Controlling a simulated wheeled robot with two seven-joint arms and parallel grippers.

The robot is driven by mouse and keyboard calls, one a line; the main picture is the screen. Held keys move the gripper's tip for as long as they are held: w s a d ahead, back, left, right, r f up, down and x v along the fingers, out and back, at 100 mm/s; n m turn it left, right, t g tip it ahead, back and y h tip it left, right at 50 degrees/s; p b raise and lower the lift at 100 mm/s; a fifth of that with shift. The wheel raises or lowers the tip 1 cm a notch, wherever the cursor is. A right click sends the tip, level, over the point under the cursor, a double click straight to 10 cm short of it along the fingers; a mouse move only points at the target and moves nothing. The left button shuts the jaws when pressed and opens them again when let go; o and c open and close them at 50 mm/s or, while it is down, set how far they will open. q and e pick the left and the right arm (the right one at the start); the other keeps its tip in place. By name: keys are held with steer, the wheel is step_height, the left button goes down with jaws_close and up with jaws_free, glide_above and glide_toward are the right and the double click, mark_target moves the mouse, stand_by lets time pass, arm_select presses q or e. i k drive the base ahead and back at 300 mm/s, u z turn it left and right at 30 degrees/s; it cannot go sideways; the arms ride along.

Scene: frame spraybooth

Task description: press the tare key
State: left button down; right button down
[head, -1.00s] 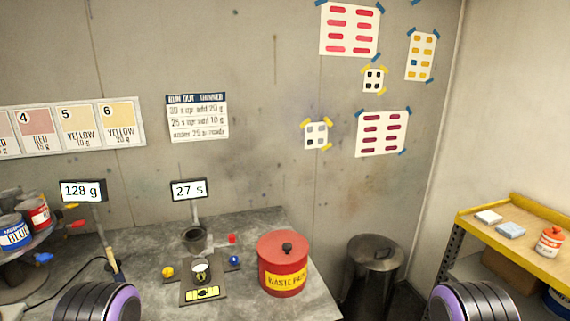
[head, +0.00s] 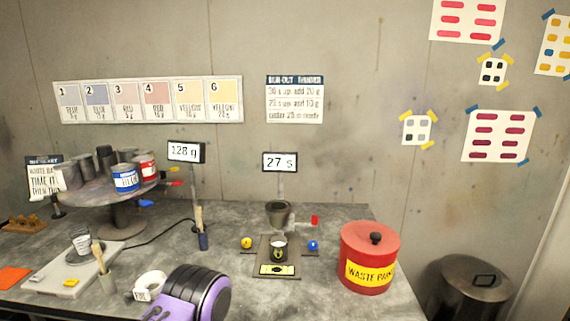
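A flat grey scale (head: 110,262) lies on the bench at the left of the head view. A cup (head: 82,243) stands on it towards the back. The display (head: 186,152) on a post behind reads 128 g. Neither gripper is in view.
A timer display (head: 280,162) reads 27 s. A red waste tin (head: 369,258) stands at the right.

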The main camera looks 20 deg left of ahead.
mark_target(70, 283)
steer(key=u, duration=2.05)
